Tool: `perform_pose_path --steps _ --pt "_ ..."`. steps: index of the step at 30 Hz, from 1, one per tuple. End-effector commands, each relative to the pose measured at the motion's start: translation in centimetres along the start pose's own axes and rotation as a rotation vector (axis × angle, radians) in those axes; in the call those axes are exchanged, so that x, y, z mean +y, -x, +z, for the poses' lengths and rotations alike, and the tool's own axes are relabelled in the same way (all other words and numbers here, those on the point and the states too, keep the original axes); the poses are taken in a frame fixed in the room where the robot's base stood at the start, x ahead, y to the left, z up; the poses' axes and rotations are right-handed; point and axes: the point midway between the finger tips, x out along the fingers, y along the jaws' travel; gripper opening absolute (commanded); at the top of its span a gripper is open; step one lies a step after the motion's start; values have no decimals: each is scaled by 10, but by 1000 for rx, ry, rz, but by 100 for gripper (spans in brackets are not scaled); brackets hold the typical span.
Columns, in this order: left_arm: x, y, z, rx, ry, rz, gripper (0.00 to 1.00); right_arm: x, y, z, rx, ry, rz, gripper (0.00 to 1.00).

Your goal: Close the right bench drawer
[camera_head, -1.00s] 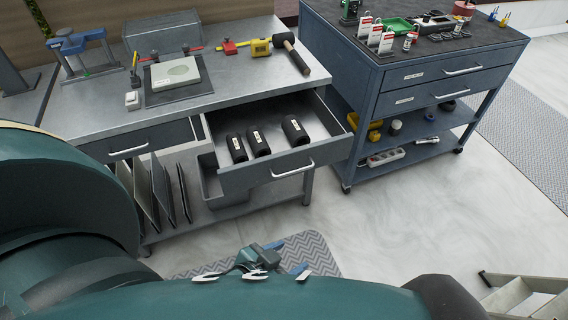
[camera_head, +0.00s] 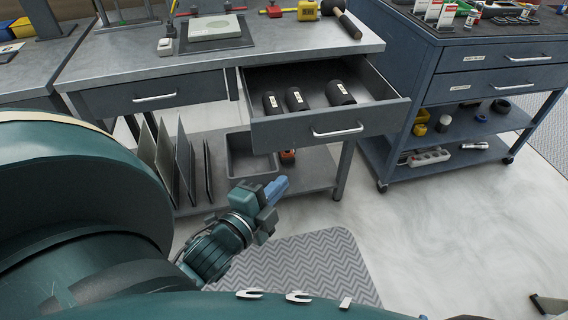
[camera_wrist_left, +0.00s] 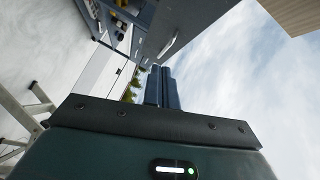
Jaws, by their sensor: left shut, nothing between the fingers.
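The right bench drawer (camera_head: 292,128) is pulled out from under the metal bench top (camera_head: 215,52). Its front has a silver bar handle (camera_head: 338,131), and several black labelled cylinders lie inside. My left gripper (camera_head: 276,187) is shut and empty, below and left of the drawer front and apart from it. In the left wrist view its blue fingers (camera_wrist_left: 161,88) point toward a grey panel with a bar handle (camera_wrist_left: 168,46). My right gripper is not in view.
The left bench drawer (camera_head: 155,93) is shut. Upright panels (camera_head: 180,165) and a grey bin (camera_head: 252,160) stand on the shelf below. A blue tool cart (camera_head: 440,85) stands at the right. A chevron mat (camera_head: 310,265) lies on the otherwise open floor.

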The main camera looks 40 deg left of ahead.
Motion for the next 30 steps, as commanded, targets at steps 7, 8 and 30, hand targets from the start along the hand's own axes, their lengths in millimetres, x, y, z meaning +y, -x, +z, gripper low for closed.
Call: perform_pose_path --steps 7,8,30 --pt "0 0 20 -22 -282 -108 0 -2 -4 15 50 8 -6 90" --pt "-1 0 20 -23 -293 -112 0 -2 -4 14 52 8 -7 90" --pt "-19 -109 30 -23 -306 -115 0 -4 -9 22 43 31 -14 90"
